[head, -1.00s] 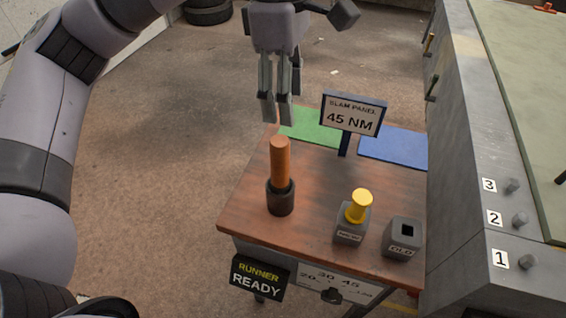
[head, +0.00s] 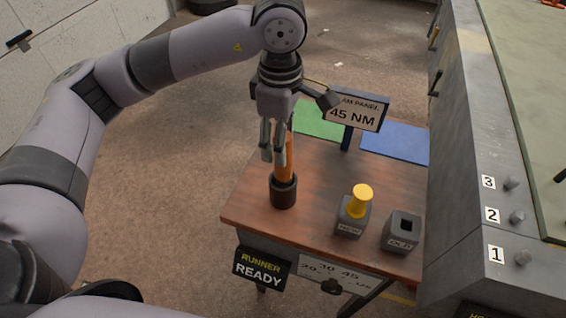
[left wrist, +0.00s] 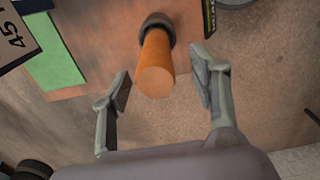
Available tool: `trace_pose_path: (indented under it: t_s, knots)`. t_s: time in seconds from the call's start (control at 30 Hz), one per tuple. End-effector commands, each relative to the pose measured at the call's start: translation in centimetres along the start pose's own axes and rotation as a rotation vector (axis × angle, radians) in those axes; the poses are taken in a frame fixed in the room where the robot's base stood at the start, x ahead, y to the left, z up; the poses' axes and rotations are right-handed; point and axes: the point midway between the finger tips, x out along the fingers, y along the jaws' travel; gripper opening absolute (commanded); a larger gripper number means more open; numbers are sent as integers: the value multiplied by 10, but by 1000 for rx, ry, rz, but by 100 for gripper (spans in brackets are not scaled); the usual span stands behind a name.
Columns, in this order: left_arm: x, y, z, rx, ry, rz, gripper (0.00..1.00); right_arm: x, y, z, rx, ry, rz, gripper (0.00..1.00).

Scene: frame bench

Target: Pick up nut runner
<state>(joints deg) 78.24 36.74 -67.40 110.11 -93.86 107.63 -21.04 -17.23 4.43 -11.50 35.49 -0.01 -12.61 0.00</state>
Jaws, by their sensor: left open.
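The nut runner is an orange cylinder (head: 286,171) standing upright in a dark round holder (head: 283,192) on the wooden table. My left gripper (head: 273,154) is open and points down at the runner's upper part. In the left wrist view the orange runner (left wrist: 156,66) shows between the two spread fingers (left wrist: 160,90), with a gap on each side. The fingers do not grip it. In the head view the gripper partly hides the runner's top. My right gripper is not in view.
A sign reading 45 NM (head: 353,114) stands close behind the gripper. A yellow-topped block (head: 352,215) and a grey block with a square hole (head: 402,232) stand to the right. Green (head: 320,120) and blue mats (head: 396,143) lie at the back. A grey panel bounds the right.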

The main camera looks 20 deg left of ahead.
Motion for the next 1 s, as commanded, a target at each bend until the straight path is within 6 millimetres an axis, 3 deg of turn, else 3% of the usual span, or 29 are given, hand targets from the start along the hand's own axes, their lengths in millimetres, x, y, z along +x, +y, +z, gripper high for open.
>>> trace_pose_path:
  t_s: [0.13,0.3,0.57,1.0]
  knots:
    - [19,3,2,1,2,-7,55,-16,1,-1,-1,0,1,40]
    - [41,4,2,0,1,-3,55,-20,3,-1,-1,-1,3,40]
    - [46,4,2,1,0,-1,55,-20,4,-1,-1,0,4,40]
    - [46,4,2,1,1,-1,27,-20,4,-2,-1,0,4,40]
